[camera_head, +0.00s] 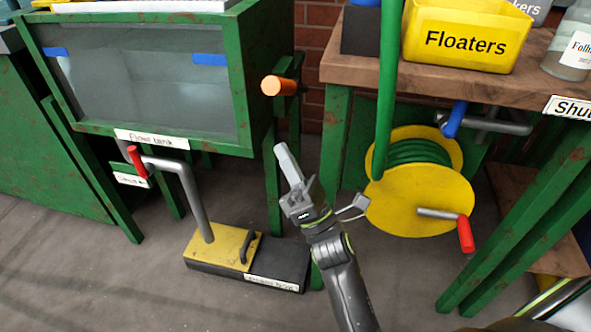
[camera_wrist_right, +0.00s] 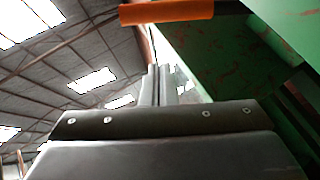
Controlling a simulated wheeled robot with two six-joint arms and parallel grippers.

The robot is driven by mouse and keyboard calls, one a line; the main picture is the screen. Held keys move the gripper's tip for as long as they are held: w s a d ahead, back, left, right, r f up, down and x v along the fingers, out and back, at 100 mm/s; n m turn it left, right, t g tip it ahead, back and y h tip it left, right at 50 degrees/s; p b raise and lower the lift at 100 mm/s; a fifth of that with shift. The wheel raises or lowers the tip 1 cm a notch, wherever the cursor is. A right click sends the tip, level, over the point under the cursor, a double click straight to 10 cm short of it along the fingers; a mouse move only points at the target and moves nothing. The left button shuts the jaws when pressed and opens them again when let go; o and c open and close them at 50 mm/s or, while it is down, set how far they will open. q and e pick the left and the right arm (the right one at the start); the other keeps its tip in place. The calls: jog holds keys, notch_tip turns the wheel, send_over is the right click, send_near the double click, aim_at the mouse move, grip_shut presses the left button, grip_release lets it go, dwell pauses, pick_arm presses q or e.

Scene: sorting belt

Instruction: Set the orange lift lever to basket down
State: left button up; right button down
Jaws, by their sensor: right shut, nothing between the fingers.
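In the right wrist view the orange lever (camera_wrist_right: 166,12) crosses the top of the picture, beyond the fingertips. My right gripper (camera_head: 288,160) is shut and empty, pointing up. It is below the lever and apart from it. In the right wrist view its fingers (camera_wrist_right: 158,85) are together. My left gripper is not in view.
The tank (camera_head: 140,85) stands at left. A yellow hose reel (camera_head: 400,205) with a red-handled crank is right of my arm, under a wooden bench (camera_head: 430,84) holding a yellow Floaters bin (camera_head: 465,40). A green hose (camera_head: 388,80) hangs between.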

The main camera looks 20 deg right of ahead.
aim_at(287, 87)
jog(key=w+r, duration=0.3)
jog(key=r, duration=0.3)
jog(key=shift+w+d+r+p, duration=0.3)
jog(key=shift+w+d+p, duration=0.05)
jog(key=shift+w, duration=0.05)
